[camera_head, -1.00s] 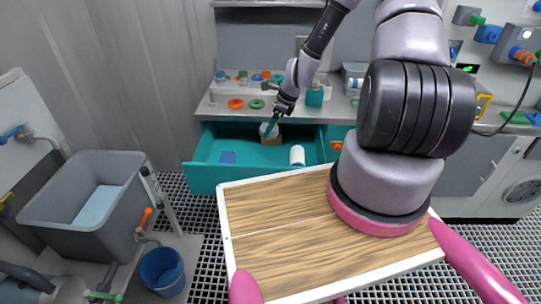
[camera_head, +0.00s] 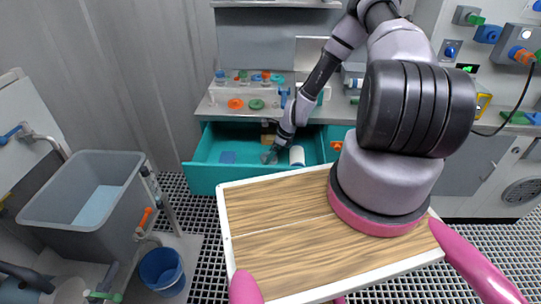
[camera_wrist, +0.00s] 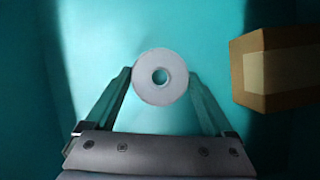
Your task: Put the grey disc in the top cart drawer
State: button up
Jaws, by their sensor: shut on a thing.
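The grey disc (camera_wrist: 160,94) is a flat ring with a round central hole. In the wrist view it sits between the two fingertips of my gripper (camera_wrist: 161,78), which is shut on it. In the head view my gripper (camera_head: 269,157) reaches down inside the open teal cart drawer (camera_head: 205,180), near its middle. The disc is too small there to make out clearly. Teal surface surrounds the disc in the wrist view; I cannot tell whether the disc touches the drawer floor.
A brown box (camera_wrist: 280,68) stands right of the disc inside the drawer. Coloured rings (camera_head: 236,103) lie on the counter above. A grey sink (camera_head: 80,200) is at left.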

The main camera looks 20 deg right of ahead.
jog(key=shift+f, duration=0.1)
jog(key=o, duration=1.1)
jog(key=shift+o, duration=0.2)
jog(key=v, duration=1.2)
